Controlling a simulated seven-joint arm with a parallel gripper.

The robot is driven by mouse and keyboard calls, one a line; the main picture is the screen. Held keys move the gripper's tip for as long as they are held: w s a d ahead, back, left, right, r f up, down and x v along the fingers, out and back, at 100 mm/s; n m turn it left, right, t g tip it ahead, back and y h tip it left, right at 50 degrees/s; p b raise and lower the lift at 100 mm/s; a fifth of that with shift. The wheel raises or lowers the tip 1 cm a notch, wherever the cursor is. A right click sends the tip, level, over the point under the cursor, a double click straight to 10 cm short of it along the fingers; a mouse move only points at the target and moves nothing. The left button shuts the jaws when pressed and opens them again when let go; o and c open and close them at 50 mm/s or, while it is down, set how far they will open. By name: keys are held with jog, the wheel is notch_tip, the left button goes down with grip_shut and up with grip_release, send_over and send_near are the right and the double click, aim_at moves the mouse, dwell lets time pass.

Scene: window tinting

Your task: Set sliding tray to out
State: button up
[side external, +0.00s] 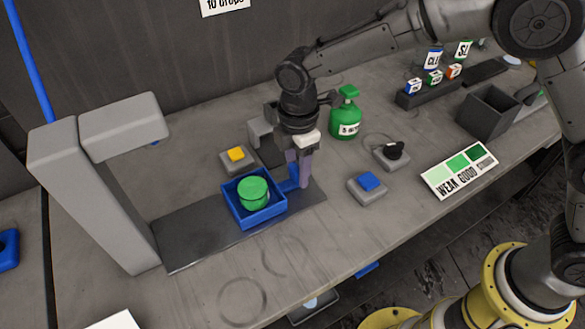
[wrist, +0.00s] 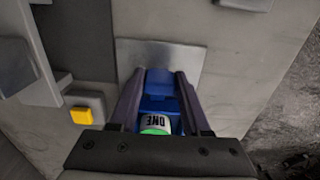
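The sliding tray (side external: 237,213) is a blue open box on a dark flat track (side external: 190,240), with a blue handle (side external: 289,184) on its right side. A green-topped container (side external: 253,192) stands in it; in the wrist view its label (wrist: 156,121) reads "ONE". My gripper (side external: 304,178) points down at the handle end of the tray. In the wrist view its fingers (wrist: 160,78) stand apart, with the blue handle (wrist: 158,84) between them. Contact between the fingers and the handle cannot be made out.
A grey post with an overhanging head (side external: 95,180) stands at the track's left end. A yellow button (side external: 236,154) and a blue button (side external: 368,181) sit on either side of the track. A green spray bottle (side external: 345,118) stands behind my gripper. Bench in front is clear.

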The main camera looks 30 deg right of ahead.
jog(key=o, duration=0.4)
notch_tip(320, 180, up, 14)
dwell(0.6)
jog(key=shift+d, duration=0.1)
